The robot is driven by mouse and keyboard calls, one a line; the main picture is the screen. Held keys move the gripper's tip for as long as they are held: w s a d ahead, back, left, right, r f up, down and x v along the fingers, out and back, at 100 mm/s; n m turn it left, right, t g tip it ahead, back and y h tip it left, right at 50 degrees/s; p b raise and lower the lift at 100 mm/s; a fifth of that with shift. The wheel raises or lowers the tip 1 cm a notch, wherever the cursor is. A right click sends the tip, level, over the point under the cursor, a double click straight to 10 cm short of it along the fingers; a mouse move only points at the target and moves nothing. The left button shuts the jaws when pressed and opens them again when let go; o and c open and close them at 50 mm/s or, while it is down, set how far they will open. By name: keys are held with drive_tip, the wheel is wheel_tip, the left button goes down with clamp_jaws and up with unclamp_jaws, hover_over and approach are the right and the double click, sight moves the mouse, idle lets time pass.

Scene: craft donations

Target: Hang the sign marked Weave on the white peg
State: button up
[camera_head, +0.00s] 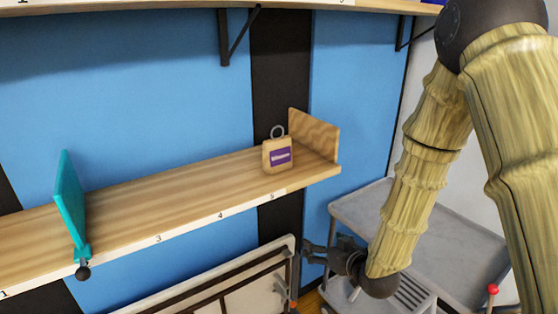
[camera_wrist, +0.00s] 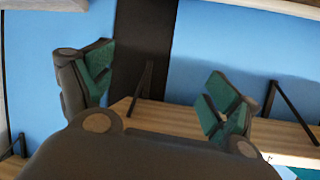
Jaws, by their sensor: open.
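A small wooden sign (camera_head: 277,155) with a purple label and a grey ring on top stands upright on the wooden shelf, near its right end. The label's word is too small to read, so I cannot tell whether it says Weave. My gripper (camera_head: 326,248) is below and to the right of the sign, apart from it, in front of the lower wall. In the wrist view my gripper (camera_wrist: 158,88) is open and empty, its green-padded fingers wide apart. I cannot make out a white peg in either view.
The shelf (camera_head: 190,185) has a teal divider (camera_head: 70,200) at left and a wooden end board (camera_head: 315,135) beside the sign. Another shelf (camera_head: 180,7) runs above. A white-framed panel (camera_head: 225,285) is below, and a grey cart (camera_head: 450,235) stands at right.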

sight(280, 148)
drive_tip(key=w+a+r+n+t+y+b, duration=0.1)
drive_tip(key=w+a+r+n+y, duration=0.15)
drive_tip(key=r, duration=0.75)
drive_tip(key=w+a+r+n+t+y, duration=0.1)
drive_tip(key=w+a+r+t+y, duration=0.15)
drive_tip(key=r, duration=0.75)
drive_tip(key=shift+g, duration=0.35)
drive_tip(key=x, duration=1.4)
drive_tip(key=shift+a+f, duration=0.15)
drive_tip(key=shift+f, duration=0.25)
drive_tip(key=c, duration=0.8)
drive_tip(key=shift+o, duration=0.3)
drive_tip(key=shift+r, duration=0.1)
drive_tip(key=shift+r+p, duration=0.7)
drive_tip(key=shift+r, duration=0.7)
drive_tip(key=b+v, duration=0.1)
drive_tip(key=v, duration=1.5)
drive_tip(key=shift+s+r, duration=0.15)
